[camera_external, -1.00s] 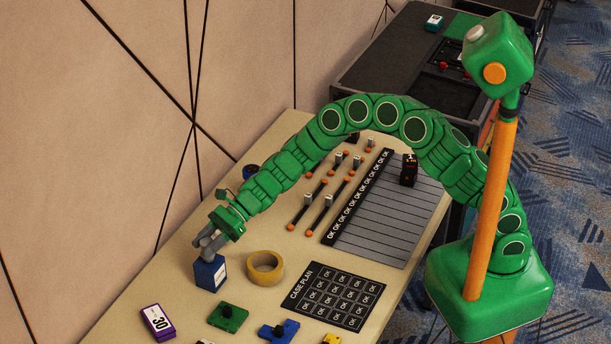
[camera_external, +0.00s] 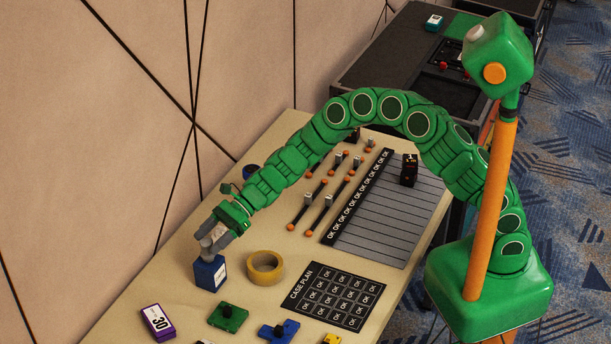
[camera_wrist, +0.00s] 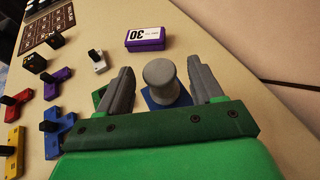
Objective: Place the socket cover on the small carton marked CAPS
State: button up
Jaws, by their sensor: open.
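The small carton (camera_external: 211,275) is dark blue with a white label, too small to read, and stands upright near the table's left edge. The socket cover seems to be the grey spool-shaped piece (camera_wrist: 159,79), with a wide round head; it appears upright on top of the carton, whose blue also shows below it in the wrist view (camera_wrist: 156,101). My gripper (camera_external: 212,240) is just above the carton. In the wrist view, its grey fingers (camera_wrist: 161,65) are open on either side of the cover, with visible gaps. The cover's underside is hidden.
A tan tape roll (camera_external: 265,267) stands close right of the carton. A purple box marked 30 (camera_external: 158,322) and green (camera_external: 228,316) and blue (camera_external: 278,331) pieces lie nearer the front. The CASE PLAN sheet (camera_external: 334,296) lies to the right. The wall runs along the left.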

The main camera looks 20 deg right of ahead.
jog(key=v, duration=1)
jog(key=shift+d, duration=0.1)
